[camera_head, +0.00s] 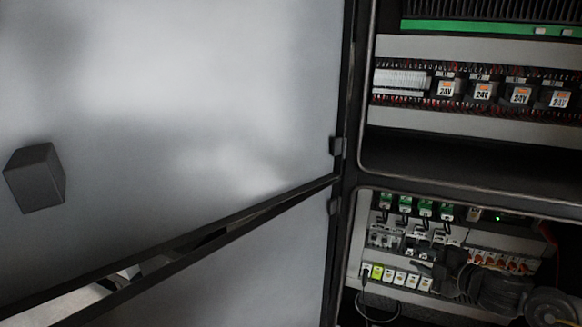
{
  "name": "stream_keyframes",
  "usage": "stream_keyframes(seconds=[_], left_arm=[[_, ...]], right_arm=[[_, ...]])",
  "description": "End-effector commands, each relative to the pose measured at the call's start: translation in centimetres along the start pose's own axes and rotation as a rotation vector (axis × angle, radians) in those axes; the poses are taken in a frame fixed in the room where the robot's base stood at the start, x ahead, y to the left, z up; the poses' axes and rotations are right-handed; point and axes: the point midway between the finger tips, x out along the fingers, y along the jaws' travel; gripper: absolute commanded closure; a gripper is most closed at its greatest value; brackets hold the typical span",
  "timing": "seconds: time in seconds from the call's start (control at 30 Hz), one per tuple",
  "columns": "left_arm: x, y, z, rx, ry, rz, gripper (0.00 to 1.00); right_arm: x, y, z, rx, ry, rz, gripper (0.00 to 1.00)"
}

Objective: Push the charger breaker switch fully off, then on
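The lower cabinet compartment holds rows of small breakers and modules. One row of grey breakers (384,237) sits at the middle left of this compartment. I cannot tell which switch is the charger breaker, or whether it is on or off. My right gripper (440,268) comes in from the lower right, dark against the panel. Its tips are in front of or close to the breaker rows, and contact cannot be made out. Its fingers are too dark to show a gap. It hides part of the lower rows. My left gripper is out of view.
A large grey cabinet door (180,110) stands at the left, with a dark block (35,178) on it. The upper compartment holds several 24V relays (482,91). Green-topped modules (405,203), orange-red terminals (500,262) and a row of sockets (400,278) surround the breakers.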

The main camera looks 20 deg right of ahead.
Motion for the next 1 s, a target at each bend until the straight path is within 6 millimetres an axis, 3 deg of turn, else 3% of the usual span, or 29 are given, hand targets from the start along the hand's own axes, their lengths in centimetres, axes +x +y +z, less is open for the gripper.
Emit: stream_keyframes(seconds=[0.07, 0.17, 0.27, 0.37, 0.5, 0.6, 0.8, 1.0], left_arm=[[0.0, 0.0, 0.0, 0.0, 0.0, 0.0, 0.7], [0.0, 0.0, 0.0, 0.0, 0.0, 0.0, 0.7], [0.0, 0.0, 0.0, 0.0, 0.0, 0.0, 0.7], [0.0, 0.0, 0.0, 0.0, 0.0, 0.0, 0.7], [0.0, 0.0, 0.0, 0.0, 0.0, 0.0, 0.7], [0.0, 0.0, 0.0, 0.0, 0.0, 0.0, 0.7], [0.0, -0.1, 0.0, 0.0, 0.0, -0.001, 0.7], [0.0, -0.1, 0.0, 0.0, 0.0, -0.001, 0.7]], right_arm=[[-0.1, -0.4, 0.1, 0.012, -0.009, -0.001, 0.7], [-0.5, -2.6, 0.5, 0.076, -0.06, -0.008, 0.7], [-1.6, -7.1, 0.9, 0.21, -0.17, -0.028, 0.7], [-3.3, -13.3, 0.1, 0.393, -0.318, -0.075, 0.7], [-6.2, -21.5, -3.4, 0.646, -0.515, -0.179, 0.7], [-7.9, -25.3, -6.3, 0.776, -0.613, -0.255, 0.7], [-10.5, -29.8, -11.7, 0.957, -0.737, -0.385, 0.7], [-12.6, -32.3, -16.9, 1.095, -0.817, -0.506, 0.7]])
